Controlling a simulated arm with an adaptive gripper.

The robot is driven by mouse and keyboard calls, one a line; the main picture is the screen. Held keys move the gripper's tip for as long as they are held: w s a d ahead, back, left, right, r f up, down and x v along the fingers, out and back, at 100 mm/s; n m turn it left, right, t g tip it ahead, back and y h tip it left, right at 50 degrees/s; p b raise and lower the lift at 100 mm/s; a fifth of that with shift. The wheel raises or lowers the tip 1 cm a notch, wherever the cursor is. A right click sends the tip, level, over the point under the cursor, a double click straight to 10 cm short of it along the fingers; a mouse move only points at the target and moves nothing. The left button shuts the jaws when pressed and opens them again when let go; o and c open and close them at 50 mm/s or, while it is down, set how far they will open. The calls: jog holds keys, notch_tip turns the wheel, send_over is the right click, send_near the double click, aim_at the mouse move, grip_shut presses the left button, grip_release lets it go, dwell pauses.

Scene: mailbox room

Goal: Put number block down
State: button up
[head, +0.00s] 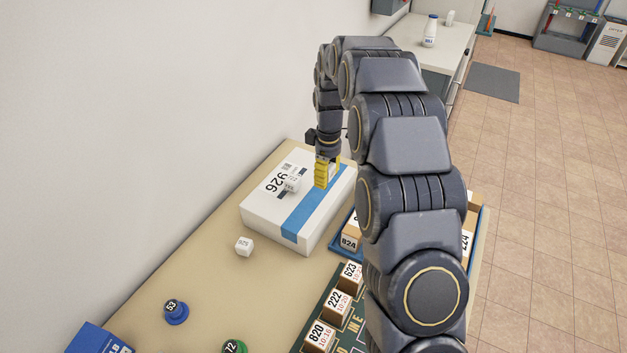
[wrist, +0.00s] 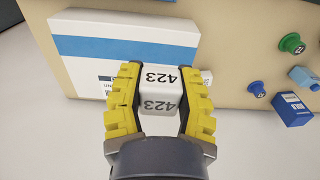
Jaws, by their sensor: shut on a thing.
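My gripper (wrist: 160,110) has its yellow fingers shut on a white number block (wrist: 158,95) marked 423, seen in the wrist view. In the head view my gripper (head: 326,172) points down over the far right part of a white box (head: 262,215) with a blue stripe and the number 926. The held block is mostly hidden by a finger there, and I cannot tell whether it touches the box. The box also shows behind the block in the wrist view (wrist: 85,75). Another white block (head: 244,246) lies on the table left of the box.
Several numbered blocks (head: 336,302) stand on a dark board (head: 308,341) at the front right. A blue round piece (head: 176,312), a green one (head: 235,347) and a blue box (head: 97,340) are at the front left. The table (head: 215,268) has bare room between them.

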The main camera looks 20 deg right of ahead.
jog(key=w+f, duration=0.2)
jog(key=w, duration=0.1)
jog(key=w+d+f, duration=0.1)
jog(key=w+f, duration=0.2)
jog(key=w, duration=0.1)
jog(key=w+f, duration=0.3)
jog(key=shift+w+d, duration=0.25)
jog(key=shift+d, duration=0.05)
jog(key=shift+w+f, duration=0.15)
jog(key=shift+f, duration=1.65)
jog(key=shift+f, duration=0.1)
jog(key=o, duration=0.9)
jog(key=shift+f, duration=0.1)
jog(key=shift+c, duration=0.2)
